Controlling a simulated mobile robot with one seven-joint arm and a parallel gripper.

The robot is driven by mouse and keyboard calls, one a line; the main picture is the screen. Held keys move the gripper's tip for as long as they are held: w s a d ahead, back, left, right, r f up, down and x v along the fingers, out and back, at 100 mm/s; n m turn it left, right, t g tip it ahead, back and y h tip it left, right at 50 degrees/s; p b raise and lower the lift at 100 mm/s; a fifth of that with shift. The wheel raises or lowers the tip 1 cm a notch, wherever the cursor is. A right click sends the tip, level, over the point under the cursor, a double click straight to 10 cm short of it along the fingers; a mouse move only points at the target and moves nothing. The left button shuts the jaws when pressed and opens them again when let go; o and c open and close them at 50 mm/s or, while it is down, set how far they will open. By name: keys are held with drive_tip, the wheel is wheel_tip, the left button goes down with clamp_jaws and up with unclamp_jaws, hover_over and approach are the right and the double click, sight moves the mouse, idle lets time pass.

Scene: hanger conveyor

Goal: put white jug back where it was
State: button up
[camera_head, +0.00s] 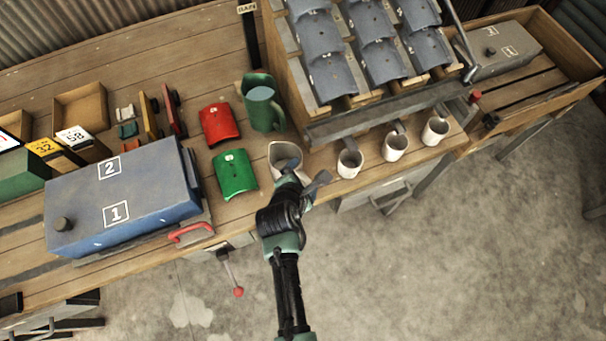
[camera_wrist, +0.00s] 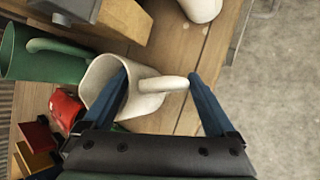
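The white jug (camera_head: 283,153) stands on the wooden bench, between the green jug and the row of white mugs. In the wrist view the white jug (camera_wrist: 98,78) shows its open mouth, with its handle (camera_wrist: 163,84) pointing right. My gripper (camera_head: 305,174) is at the jug's front side and hides part of it. In the wrist view my gripper (camera_wrist: 158,76) is open, with the handle between its two blue fingers. The left finger overlaps the jug's mouth; I cannot tell whether it is inside or touching. The right finger is just beyond the handle's end.
The green jug (camera_head: 263,109) stands close behind the white jug. Green (camera_head: 235,173) and red (camera_head: 219,123) curved pieces lie to the left. Several white mugs (camera_head: 349,163) line the right side, below the grey rack (camera_head: 372,115). A blue box (camera_head: 125,195) stands at left.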

drive_tip(key=shift+o, duration=0.2)
drive_tip(key=shift+r, duration=0.25)
drive_tip(key=p+v, duration=0.2)
drive_tip(key=v, duration=1)
drive_tip(key=w+a+r+m+t+y, duration=0.1)
drive_tip(key=w+r+m+t, duration=0.3)
drive_tip(key=r, duration=0.8)
drive_tip(key=w+r+m+t, duration=0.2)
drive_tip(key=w+r+m, duration=0.25)
drive_tip(key=r, duration=0.65)
drive_tip(key=w+a+r+m+t+y, duration=0.1)
drive_tip(key=w+r+m+t, duration=0.35)
drive_tip(key=r, duration=0.75)
drive_tip(key=s+r+m+t, duration=0.3)
drive_tip(key=s+r, duration=0.1)
drive_tip(key=r, duration=0.6)
drive_tip(key=s+d+r+m+t, duration=0.1)
drive_tip(key=s+r+m+t, duration=0.1)
drive_tip(key=r, duration=0.8)
drive_tip(key=s+d+r+m+t, duration=0.1)
drive_tip(key=s+r+m+t, duration=0.2)
drive_tip(key=s+r, duration=0.3)
wheel_tip(320, 180, up, 5)
drive_tip(key=shift+m+t+y, duration=0.35)
drive_tip(key=shift+m+y, duration=0.05)
drive_tip(key=shift+m, duration=0.5)
drive_tip(key=shift+d, duration=0.15)
